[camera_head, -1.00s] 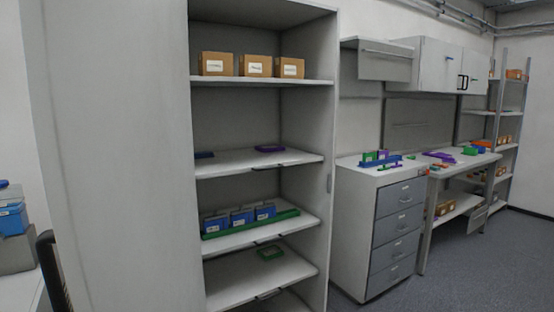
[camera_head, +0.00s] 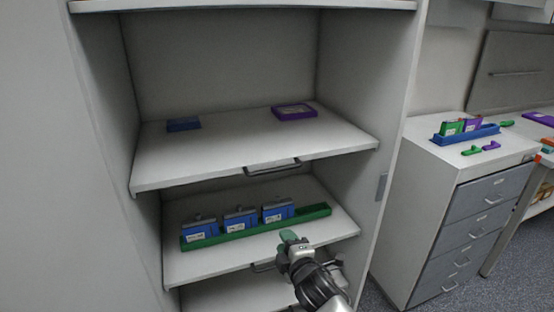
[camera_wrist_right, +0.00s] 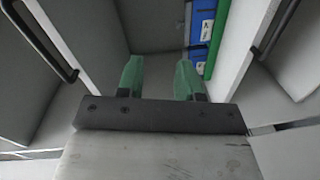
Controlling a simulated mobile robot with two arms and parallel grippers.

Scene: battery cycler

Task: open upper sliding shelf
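The white upper sliding shelf (camera_head: 225,150) sits in the tall grey cabinet, with a dark bar handle (camera_head: 272,167) on its front edge. My right gripper (camera_head: 290,238) is below and slightly right of that handle, in front of the lower shelf, apart from the handle. In the right wrist view its two green fingers (camera_wrist_right: 160,78) are spread with nothing between them. That view shows one bar handle (camera_wrist_right: 45,42) at the left and another (camera_wrist_right: 275,30) at the right. My left gripper is out of view.
The lower shelf (camera_head: 205,268) holds a green tray (camera_head: 320,211) with blue boxes (camera_head: 240,221). A purple tray (camera_head: 294,111) and a small blue item (camera_head: 183,125) lie on the upper shelf. A drawer cabinet (camera_head: 430,180) stands at the right.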

